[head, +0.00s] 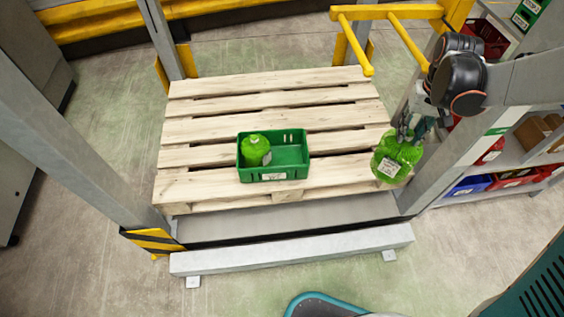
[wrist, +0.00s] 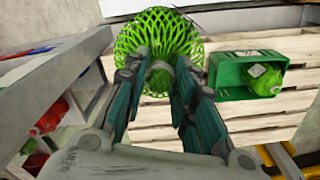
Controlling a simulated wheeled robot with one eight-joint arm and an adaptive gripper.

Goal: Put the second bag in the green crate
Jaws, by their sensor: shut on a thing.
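The green crate (head: 289,165) stands on the wooden pallet, with one green net bag (head: 256,150) in its left part. The right part of the crate is empty. My gripper (head: 405,136) is at the right end of the pallet, shut on the top of a second green net bag (head: 394,160) with a white label. This bag hangs upright at the pallet's right edge; I cannot tell whether it touches the wood. In the wrist view, the held bag (wrist: 158,45) is between the fingers (wrist: 160,75), and the crate (wrist: 230,78) is to its right.
The wooden pallet (head: 215,130) has clear boards around the crate. A grey post (head: 455,145) and a shelf with blue and red bins (head: 470,185) stand close to the right of the held bag. Yellow rails (head: 385,14) are behind my arm.

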